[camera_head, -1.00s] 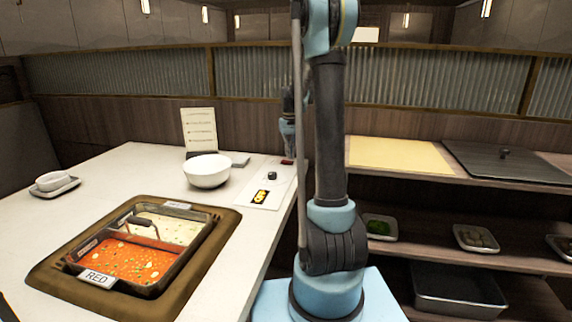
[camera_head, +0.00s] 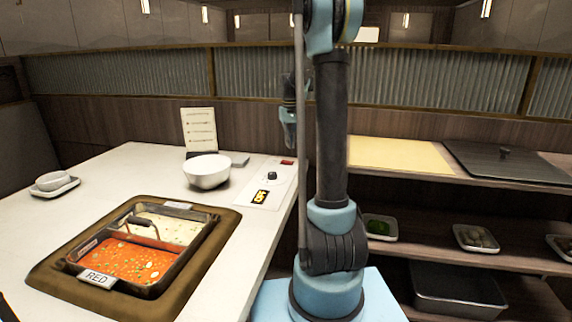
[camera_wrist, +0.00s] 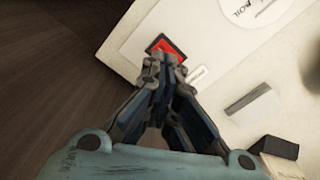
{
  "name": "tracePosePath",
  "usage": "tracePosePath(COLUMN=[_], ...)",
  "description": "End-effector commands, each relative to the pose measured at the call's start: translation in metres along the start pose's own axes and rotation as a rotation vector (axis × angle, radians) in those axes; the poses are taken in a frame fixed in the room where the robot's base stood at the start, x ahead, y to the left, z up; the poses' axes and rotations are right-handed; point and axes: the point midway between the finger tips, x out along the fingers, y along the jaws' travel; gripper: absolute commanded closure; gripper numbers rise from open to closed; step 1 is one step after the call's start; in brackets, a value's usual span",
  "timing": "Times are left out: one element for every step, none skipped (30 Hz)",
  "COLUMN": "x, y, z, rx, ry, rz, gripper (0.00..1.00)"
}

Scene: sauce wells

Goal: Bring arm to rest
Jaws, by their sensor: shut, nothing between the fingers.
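My gripper (camera_wrist: 163,65) is shut and empty in the wrist view. Its fingertips overlap the near side of a red switch (camera_wrist: 168,46) on a white control panel (camera_wrist: 190,22); they look apart from it. In the head view my arm stands upright at centre. Its far end hangs partly behind the arm, above the panel (camera_head: 281,181) and clear of the red switch (camera_head: 287,162). A dark knob (camera_head: 272,175) sits on the panel. The fingertips are too small to make out in the head view.
A two-part pot of red and pale broth (camera_head: 128,262) is sunk in the white table (camera_head: 105,170). A white bowl (camera_head: 207,172) and a menu card (camera_head: 199,128) stand behind it. Shelves on the right hold a yellow board (camera_head: 398,153), small dishes and a metal bin (camera_head: 458,290).

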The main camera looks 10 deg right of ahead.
Motion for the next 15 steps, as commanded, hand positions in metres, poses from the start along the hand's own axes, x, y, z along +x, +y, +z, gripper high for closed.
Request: tracePosePath(x=[0.000,0.000,0.000,0.000,-0.001,-0.002,-0.003,-0.005,-0.008,-0.010,-0.012,-0.015,-0.018,-0.020,-0.022], y=[0.000,0.000,0.000,0.000,0.000,-0.001,-0.001,-0.002,-0.003,-0.004,-0.005,-0.006,-0.007,-0.009,-0.010], z=[0.000,0.000,0.000,0.001,0.002,0.006,0.009,0.013,0.021,0.027,0.034,0.044,0.052,0.061,0.071], rx=[0.000,0.000,0.000,0.000,0.000,0.001,0.002,0.003,0.004,0.006,0.008,0.010,0.012,0.014,0.016], ry=[0.000,0.000,0.000,0.000,0.001,0.002,0.003,0.005,0.007,0.010,0.013,0.017,0.021,0.024,0.029], rz=[0.000,0.000,0.000,0.000,0.000,0.000,0.000,0.001,0.001,0.001,0.002,0.002,0.003,0.003,0.004], gripper=[1.00,1.00,1.00,1.00,1.00,1.00,1.00,1.00,1.00,1.00,1.00,1.00,1.00,1.00,1.00])
